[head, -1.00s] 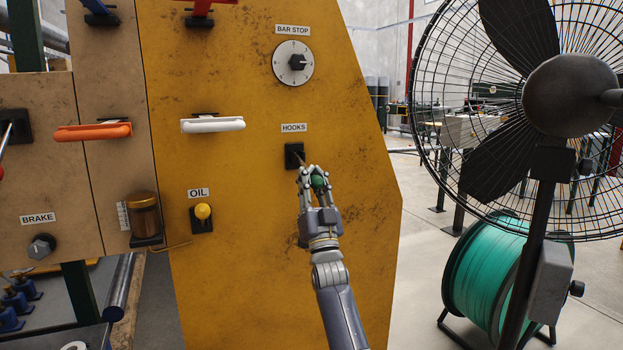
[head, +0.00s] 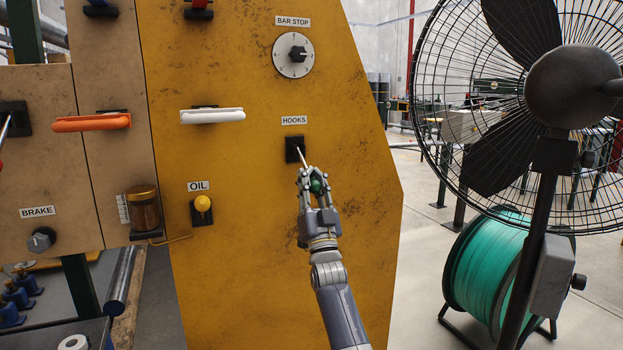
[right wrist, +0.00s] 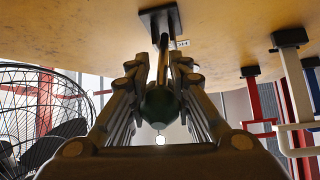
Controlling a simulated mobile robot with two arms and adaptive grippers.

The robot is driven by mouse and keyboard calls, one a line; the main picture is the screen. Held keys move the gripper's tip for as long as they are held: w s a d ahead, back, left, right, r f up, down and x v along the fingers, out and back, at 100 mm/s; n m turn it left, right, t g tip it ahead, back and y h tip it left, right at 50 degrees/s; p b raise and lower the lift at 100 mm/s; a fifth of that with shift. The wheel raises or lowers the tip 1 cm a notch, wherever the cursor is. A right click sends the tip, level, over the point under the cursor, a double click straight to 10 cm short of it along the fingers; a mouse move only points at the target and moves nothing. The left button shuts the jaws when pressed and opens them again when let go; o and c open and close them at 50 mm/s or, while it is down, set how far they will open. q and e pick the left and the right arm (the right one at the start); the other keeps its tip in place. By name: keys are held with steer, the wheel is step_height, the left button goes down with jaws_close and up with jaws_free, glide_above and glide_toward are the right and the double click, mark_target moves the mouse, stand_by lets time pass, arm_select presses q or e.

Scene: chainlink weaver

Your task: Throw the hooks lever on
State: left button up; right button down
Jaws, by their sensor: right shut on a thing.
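The hooks lever has a dark square base (head: 295,149) under the HOOKS label (head: 293,120) on the yellow panel. A thin rod runs from the base down to a green ball knob (head: 316,185). My right gripper (head: 314,178) is shut around this knob, and the rod leans down toward it in the head view. In the right wrist view the dark green knob (right wrist: 160,104) sits between the two fingers, with its rod reaching to the base (right wrist: 160,20) on the panel. My left gripper is not in view.
The yellow panel (head: 260,250) also bears a BAR STOP dial (head: 293,55), a white handle (head: 212,116) and a yellow OIL knob (head: 203,203). An orange handle (head: 92,122) is at left. A caged fan (head: 572,88) and a green reel (head: 490,260) stand at right.

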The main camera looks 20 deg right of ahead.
steer(key=c, duration=1.4)
jaws_free()
steer(key=shift+w+a+f, duration=0.15)
steer(key=shift+w+f, duration=0.1)
steer(key=shift+o, duration=0.4)
steer(key=shift+w+a, duration=0.1)
steer(key=shift+r, duration=0.1)
steer(key=v, duration=1.2)
